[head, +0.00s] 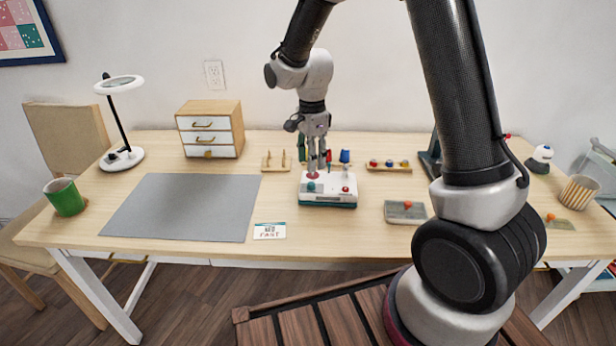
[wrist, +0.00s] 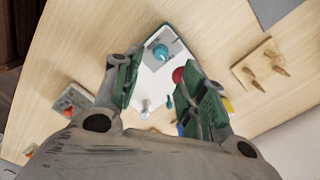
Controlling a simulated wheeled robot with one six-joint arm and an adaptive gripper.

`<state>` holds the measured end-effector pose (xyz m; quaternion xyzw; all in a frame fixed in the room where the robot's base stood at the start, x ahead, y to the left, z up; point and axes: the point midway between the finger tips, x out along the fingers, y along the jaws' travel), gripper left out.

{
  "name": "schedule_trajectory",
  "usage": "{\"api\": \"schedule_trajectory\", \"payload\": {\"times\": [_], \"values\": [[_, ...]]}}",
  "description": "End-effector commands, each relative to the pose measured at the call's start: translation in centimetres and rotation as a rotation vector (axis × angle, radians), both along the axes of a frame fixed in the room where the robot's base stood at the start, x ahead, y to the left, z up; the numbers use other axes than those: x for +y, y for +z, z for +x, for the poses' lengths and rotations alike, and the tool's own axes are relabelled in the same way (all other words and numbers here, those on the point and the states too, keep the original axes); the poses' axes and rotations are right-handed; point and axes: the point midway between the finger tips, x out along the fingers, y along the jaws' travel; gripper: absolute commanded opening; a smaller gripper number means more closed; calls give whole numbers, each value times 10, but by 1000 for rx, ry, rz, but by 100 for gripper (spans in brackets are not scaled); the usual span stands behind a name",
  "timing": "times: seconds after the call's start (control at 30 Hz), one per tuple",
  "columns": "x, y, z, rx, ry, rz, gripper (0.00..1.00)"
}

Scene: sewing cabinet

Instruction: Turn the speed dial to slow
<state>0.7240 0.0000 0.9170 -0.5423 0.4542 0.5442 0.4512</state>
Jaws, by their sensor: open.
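A white sewing-control box with a teal base (head: 328,199) stands near the middle of the table. It has a teal round knob (head: 311,187) at its front left, which also shows on a grey plate in the wrist view (wrist: 160,52). A red knob (wrist: 178,75) is beside it, and a small silvery knob (wrist: 146,105) sits farther along. Which one is the speed dial is not readable. My gripper (head: 317,166) points down just above the box's left part. In the wrist view its open green-padded fingers (wrist: 162,60) straddle the view of the teal knob; contact is not visible.
A card reading FAST (head: 270,231) lies front left of the box, beside a grey mat (head: 180,207). A peg rack (head: 276,164) and a board with coloured knobs (head: 388,166) stand behind. A grey tray with an orange knob (head: 405,212) is right.

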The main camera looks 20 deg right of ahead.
Motion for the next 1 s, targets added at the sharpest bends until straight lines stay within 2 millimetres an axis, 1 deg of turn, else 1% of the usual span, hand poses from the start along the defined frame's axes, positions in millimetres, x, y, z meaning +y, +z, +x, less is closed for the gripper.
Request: {"api": "schedule_trajectory", "payload": {"times": [0.13, 0.23, 0.5, 0.67, 0.8, 1.0], "values": [[0, -1, 1, -6, -83, 2, 41], [0, -8, 1, -4, -105, 1, 41], [0, -52, 0, -1, -104, 0, 41], [0, -72, 1, -3, -104, 1, 41], [0, -78, 1, -5, -103, 1, 41], [0, -78, 1, -5, -103, 1, 41]]}}
